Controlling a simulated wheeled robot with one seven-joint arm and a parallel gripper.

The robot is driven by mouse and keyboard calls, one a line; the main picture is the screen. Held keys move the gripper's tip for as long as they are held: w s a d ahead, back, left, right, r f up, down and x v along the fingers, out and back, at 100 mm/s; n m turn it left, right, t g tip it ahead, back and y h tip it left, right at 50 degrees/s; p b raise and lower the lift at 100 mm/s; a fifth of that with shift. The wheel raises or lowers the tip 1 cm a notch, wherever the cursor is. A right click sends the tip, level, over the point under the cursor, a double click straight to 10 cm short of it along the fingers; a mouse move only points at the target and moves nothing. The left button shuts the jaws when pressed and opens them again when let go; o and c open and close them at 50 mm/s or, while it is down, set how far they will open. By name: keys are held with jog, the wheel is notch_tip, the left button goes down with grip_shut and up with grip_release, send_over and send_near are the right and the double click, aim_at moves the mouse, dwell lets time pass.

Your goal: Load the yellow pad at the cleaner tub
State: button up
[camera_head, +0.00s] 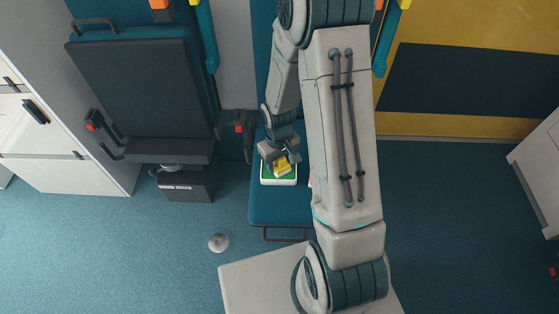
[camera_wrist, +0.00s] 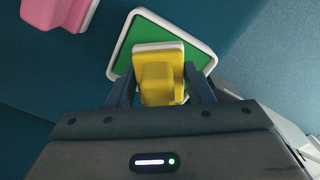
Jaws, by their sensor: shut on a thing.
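The yellow pad (camera_wrist: 160,75) has a raised yellow grip and a pale edge. My gripper (camera_wrist: 160,92) is shut on it, with one finger on each side. In the head view the pad (camera_head: 282,166) shows below my gripper (camera_head: 281,158). The cleaner tub (camera_wrist: 122,58) is a white-rimmed square tray with a green inside, and the pad is over it. It also shows in the head view (camera_head: 266,180) on a blue surface. I cannot tell whether the pad touches the green. My gripper hides the tub's near side.
A pink block (camera_wrist: 62,8) lies at the upper left of the wrist view, apart from the tub. The blue bench (camera_head: 268,208) has a rail at its front end. A folded dark seat (camera_head: 135,85) stands to the left. A small pale round object (camera_head: 218,242) is on the floor.

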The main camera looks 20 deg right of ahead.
notch_tip(320, 180, up, 7)
jog(key=p, duration=0.5)
jog(key=shift+p, duration=0.3)
dwell(0.5)
jog(key=w+r+m+p, duration=0.1)
jog(key=w+r+p, duration=0.2)
jog(key=r+p, duration=0.4)
jog(key=w+r+m+p, duration=0.2)
jog(key=w+r+p, duration=0.1)
jog(key=r+p, duration=0.4)
notch_tip(320, 180, up, 2)
jog(key=shift+w+r+p, duration=0.1)
jog(key=shift+w+p, duration=0.05)
jog(key=shift+p, duration=0.25)
